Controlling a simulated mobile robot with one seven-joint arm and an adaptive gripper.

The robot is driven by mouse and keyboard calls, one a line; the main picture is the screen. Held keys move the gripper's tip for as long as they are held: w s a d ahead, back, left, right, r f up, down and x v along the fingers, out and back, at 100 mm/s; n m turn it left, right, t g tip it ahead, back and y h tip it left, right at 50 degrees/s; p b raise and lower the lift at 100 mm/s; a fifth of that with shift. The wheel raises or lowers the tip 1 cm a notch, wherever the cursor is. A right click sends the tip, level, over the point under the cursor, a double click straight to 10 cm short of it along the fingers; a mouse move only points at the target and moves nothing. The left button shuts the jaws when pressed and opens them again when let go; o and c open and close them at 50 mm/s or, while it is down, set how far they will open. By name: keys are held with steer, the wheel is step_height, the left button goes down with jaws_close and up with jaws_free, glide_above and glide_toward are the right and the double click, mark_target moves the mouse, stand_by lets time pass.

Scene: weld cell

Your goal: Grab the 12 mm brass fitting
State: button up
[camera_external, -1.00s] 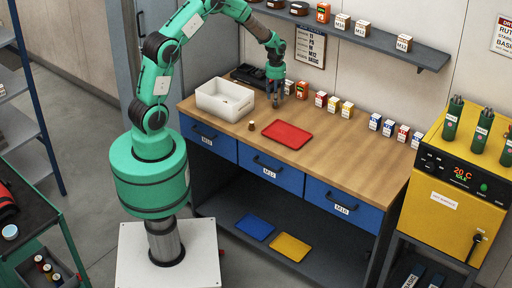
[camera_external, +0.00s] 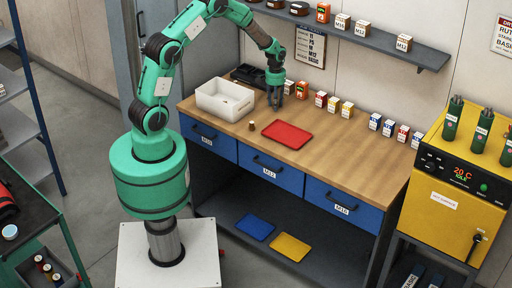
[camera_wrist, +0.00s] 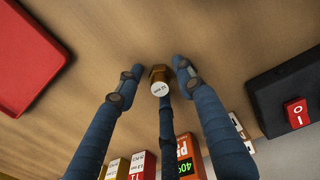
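The brass fitting (camera_external: 252,126) stands upright on the wooden bench, between the white bin and the red tray. In the wrist view the fitting (camera_wrist: 160,82) shows brown-gold with a white labelled top; its print is too small to read surely. My gripper (camera_external: 275,106) is above the bench, behind and to the right of the fitting in the external view. In the wrist view my gripper (camera_wrist: 157,69) has its blue fingers spread, and the fitting appears in the gap between the fingertips. No finger visibly grips it.
The white bin (camera_external: 222,110) is left of the fitting, the red tray (camera_external: 287,134) to its right. Small boxes (camera_external: 334,103) line the bench's back. A black device with a red switch (camera_wrist: 297,112) is near my gripper.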

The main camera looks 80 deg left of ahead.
jaws_close()
steer(key=shift+r, duration=0.1)
steer(key=shift+r+p, duration=0.55)
steer(key=shift+r, duration=4.35)
